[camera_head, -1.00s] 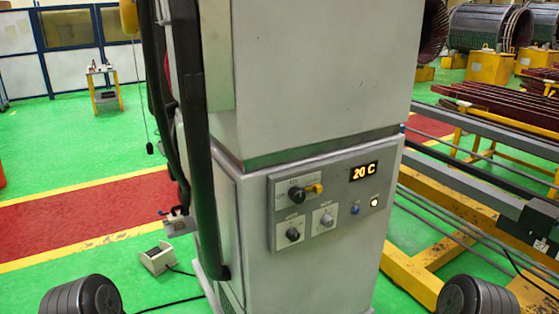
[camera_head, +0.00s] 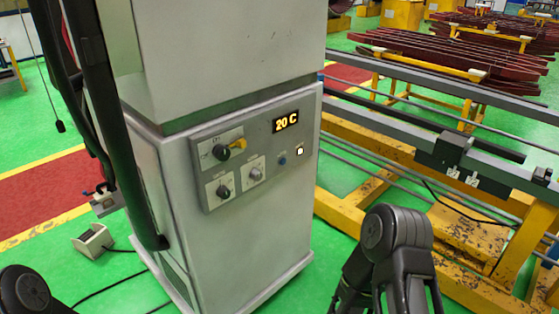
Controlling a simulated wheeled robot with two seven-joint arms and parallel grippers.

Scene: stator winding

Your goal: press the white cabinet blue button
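The white cabinet (camera_head: 225,255) stands left of centre, with a control panel on its front. The small blue button (camera_head: 282,161) is on the panel's lower right, left of a lit white button (camera_head: 300,151) and below the orange "20 C" display (camera_head: 286,121). My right arm shows at the lower right, apart from the cabinet. The fingertips of its gripper are not clearly visible. Part of my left arm shows at the bottom left corner; its gripper is out of view. Nothing touches the blue button.
Black and yellow knobs (camera_head: 222,152) sit left of the blue button. A yellow frame with grey rails (camera_head: 400,150) stands close to the cabinet's right. A small pale box (camera_head: 93,240) and cables lie on the green floor at left. Dark hoses hang along the cabinet's left side.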

